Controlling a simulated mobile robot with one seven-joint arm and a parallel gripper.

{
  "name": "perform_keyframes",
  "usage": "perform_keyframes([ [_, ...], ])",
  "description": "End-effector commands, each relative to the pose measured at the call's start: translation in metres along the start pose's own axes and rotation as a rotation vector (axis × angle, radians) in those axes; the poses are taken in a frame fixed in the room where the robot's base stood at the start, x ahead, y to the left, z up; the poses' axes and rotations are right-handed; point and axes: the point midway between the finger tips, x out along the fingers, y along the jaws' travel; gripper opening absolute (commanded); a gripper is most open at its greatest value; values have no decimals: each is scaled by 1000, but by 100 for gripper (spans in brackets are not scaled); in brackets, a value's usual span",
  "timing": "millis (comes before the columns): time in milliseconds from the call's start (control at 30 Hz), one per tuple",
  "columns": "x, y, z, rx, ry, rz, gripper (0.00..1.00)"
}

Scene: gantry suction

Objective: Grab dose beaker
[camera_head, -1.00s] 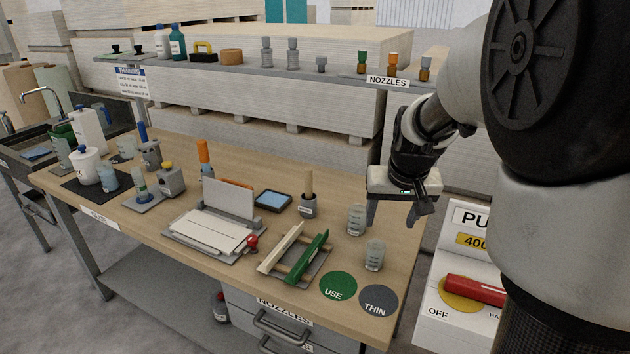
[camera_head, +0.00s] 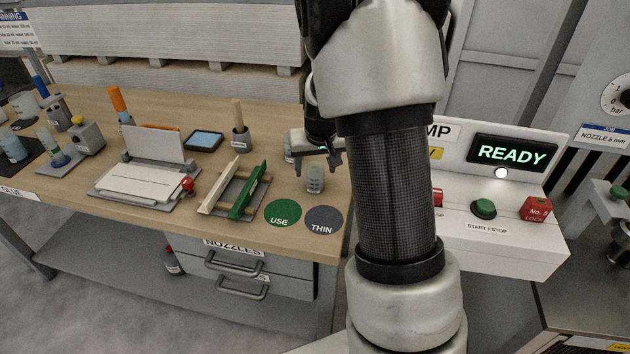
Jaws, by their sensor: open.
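A small clear beaker (camera_head: 315,179) stands upright near the right end of the wooden bench, just behind the round green and grey marks. My gripper (camera_head: 315,163) is open, with its fingers pointing down above and behind this beaker. I cannot tell whether the fingers are beside it or still clear of it. A second clear beaker, seen further back in the earlier view, is now hidden or blended with my gripper. I cannot read which beaker is the dose beaker.
The green USE mark (camera_head: 283,212) and grey THIN mark (camera_head: 323,219) lie bare in front of the beaker. A rack with a green bar (camera_head: 247,191) stands to the left. A pump panel (camera_head: 500,230) reading READY stands right. My arm covers the bench's right end.

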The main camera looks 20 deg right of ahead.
Motion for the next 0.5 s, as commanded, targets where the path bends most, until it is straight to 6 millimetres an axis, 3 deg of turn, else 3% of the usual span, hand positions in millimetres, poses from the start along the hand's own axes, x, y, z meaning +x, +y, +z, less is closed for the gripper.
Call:
perform_keyframes([
  [133,20,0,0,0,-1,0,59],
  [433,23,0,0,0,0,0,59],
  [500,23,0,0,0,0,0,48],
])
